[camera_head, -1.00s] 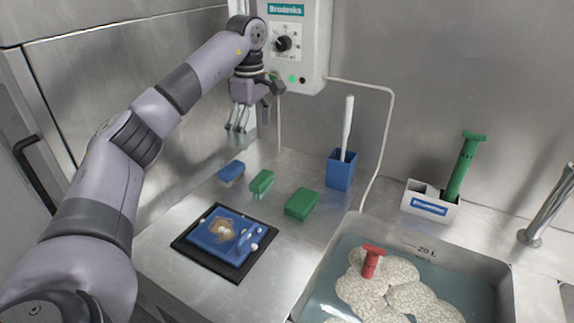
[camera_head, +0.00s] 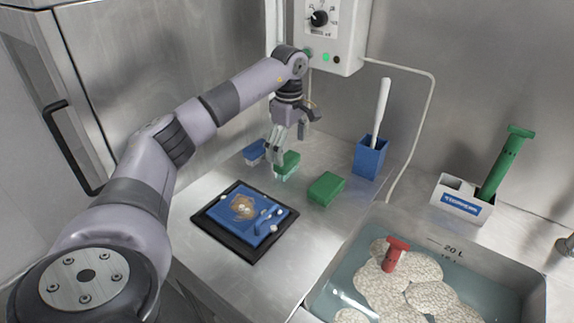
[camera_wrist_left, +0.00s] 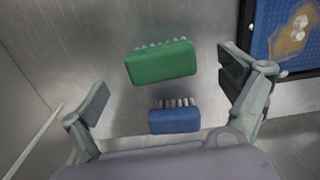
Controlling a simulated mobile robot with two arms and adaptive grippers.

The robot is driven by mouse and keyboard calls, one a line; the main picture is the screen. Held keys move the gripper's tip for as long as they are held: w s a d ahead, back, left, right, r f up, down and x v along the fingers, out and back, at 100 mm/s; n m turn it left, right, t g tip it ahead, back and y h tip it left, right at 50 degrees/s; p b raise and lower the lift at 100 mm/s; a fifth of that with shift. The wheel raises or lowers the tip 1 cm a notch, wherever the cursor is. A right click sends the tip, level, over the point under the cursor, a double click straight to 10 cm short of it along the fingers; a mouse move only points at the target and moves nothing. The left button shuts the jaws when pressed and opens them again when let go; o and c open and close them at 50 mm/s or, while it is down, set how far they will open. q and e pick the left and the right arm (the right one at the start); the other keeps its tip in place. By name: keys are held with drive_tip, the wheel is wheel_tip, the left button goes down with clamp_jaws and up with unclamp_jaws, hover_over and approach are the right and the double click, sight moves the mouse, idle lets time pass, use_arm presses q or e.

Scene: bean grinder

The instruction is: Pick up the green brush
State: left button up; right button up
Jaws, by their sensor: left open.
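The green brush (camera_head: 288,163) lies on the steel counter, with pale bristles along one side. In the left wrist view, the green brush (camera_wrist_left: 160,62) lies between the lines of the spread fingers, toward their far side. My left gripper (camera_head: 277,156) is open and empty, above and close to the green brush, overlapping it in the head view. Contact cannot be told. A blue brush (camera_head: 254,151) lies just left of the green one; it also shows nearer the wrist in the left wrist view (camera_wrist_left: 174,120). My right gripper is not in view.
A green block (camera_head: 326,188) lies to the right. A black-edged blue tray (camera_head: 225,218) is in front. A blue holder (camera_head: 369,159) with a white-handled tool stands behind. A water basin (camera_head: 322,292) is at the right. A steel wall and control box (camera_head: 337,45) are behind.

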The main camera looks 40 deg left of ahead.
use_arm(q)
drive_tip(key=f, duration=0.5)
drive_tip(key=shift+a+f, duration=0.1)
drive_tip(key=shift+a, duration=0.15)
drive_tip(key=c, duration=1.4)
wheel_tip(320, 180, up, 14)
wheel_tip(320, 180, up, 6)
drive_tip(key=p, duration=0.3)
hover_over(287, 158)
drive_tip(key=shift+w, duration=0.1)
